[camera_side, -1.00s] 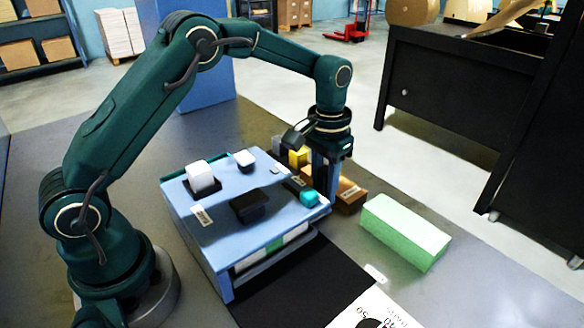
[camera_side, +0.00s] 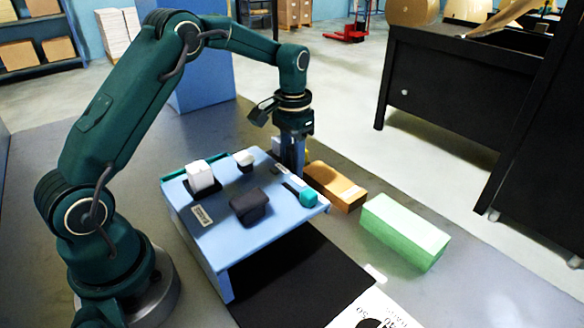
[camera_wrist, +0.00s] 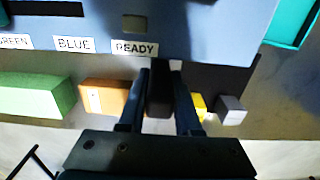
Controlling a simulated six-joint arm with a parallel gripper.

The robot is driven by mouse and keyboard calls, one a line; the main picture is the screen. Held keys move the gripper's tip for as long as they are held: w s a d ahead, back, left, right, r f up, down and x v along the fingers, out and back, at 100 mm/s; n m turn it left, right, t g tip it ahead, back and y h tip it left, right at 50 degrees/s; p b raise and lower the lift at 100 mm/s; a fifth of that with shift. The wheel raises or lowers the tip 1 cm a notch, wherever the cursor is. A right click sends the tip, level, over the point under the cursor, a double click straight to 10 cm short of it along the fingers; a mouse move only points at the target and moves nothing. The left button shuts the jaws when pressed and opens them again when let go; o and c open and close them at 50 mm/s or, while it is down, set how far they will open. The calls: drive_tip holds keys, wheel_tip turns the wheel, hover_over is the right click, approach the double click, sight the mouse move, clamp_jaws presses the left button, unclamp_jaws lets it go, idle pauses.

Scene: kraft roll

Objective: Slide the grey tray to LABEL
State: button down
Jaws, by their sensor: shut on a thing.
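My gripper (camera_side: 291,165) is at the far edge of the blue raised platform (camera_side: 222,232), its fingertips hidden behind that edge in the side view. In the wrist view my gripper (camera_wrist: 159,78) is shut on a dark upright piece (camera_wrist: 159,95), which may be a handle of the grey tray. The tray itself is not clearly visible; the space under the platform looks dark. The platform edge in the wrist view carries a READY label (camera_wrist: 135,47), a BLUE label (camera_wrist: 74,44) and a partly cut GREEN label (camera_wrist: 15,41). I cannot read a LABEL mark.
On the platform stand a white cube (camera_side: 200,175), a dark block (camera_side: 249,206), a small white-topped piece (camera_side: 244,159) and a teal piece (camera_side: 308,197). A brown box (camera_side: 338,188) and a light green block (camera_side: 405,230) lie beyond. Yellow (camera_wrist: 198,105) and grey (camera_wrist: 231,109) blocks are near my fingers.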

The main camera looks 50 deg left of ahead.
drive_tip(key=shift+a, duration=1.15)
drive_tip(key=c, duration=0.6)
unclamp_jaws()
wheel_tip(320, 180, up, 5)
drive_tip(key=shift+r, duration=0.1)
